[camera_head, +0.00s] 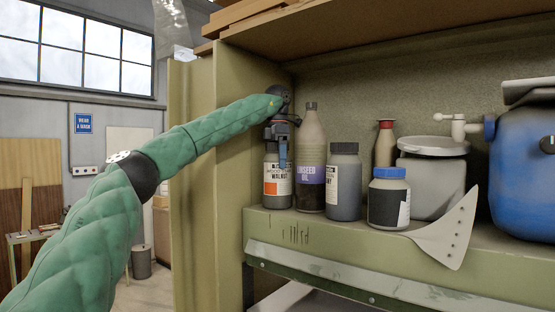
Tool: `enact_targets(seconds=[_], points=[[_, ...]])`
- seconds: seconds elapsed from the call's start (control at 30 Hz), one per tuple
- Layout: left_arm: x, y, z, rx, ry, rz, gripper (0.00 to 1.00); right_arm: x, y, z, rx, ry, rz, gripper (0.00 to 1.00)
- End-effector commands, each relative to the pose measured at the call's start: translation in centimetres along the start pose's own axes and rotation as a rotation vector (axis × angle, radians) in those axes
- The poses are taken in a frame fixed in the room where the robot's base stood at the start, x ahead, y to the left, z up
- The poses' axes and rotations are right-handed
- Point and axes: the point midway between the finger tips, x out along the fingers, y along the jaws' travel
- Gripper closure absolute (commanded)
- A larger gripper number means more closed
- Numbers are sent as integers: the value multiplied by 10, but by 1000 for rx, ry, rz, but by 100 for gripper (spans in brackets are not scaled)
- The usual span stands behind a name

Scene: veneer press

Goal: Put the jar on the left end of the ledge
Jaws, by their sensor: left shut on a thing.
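My left gripper (281,140) points down and is shut on the upper part of a jar (277,186). The jar is upright, with a white and orange label reading "WALNUT". It is at the left end of the olive-green ledge (310,236), close to the cabinet's left side. Its base is level with the ledge top; I cannot tell whether it rests there or hangs just above. The gripper hides the jar's top. My right gripper is not in view.
Right of the jar, close by, stands a linseed oil bottle (311,160). Beyond it are a grey bottle (345,190), a blue-capped jar (389,200), a red-capped bottle (384,145), a grey tub (431,180) and a blue drum (525,180). A pale bracket (450,235) juts over the front edge.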

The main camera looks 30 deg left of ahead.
Motion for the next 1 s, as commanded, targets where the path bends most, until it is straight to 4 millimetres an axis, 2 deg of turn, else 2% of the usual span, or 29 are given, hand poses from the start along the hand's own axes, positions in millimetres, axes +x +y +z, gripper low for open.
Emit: enact_targets(seconds=[0.03,0.1,0.47,1.0], points=[[2,0,0,0,1,-1,12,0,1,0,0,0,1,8],[1,0,0,0,1,0,0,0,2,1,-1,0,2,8],[-4,0,0,-1,0,0,0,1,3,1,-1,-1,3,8],[-64,0,0,-2,1,0,0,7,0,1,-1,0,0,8]])
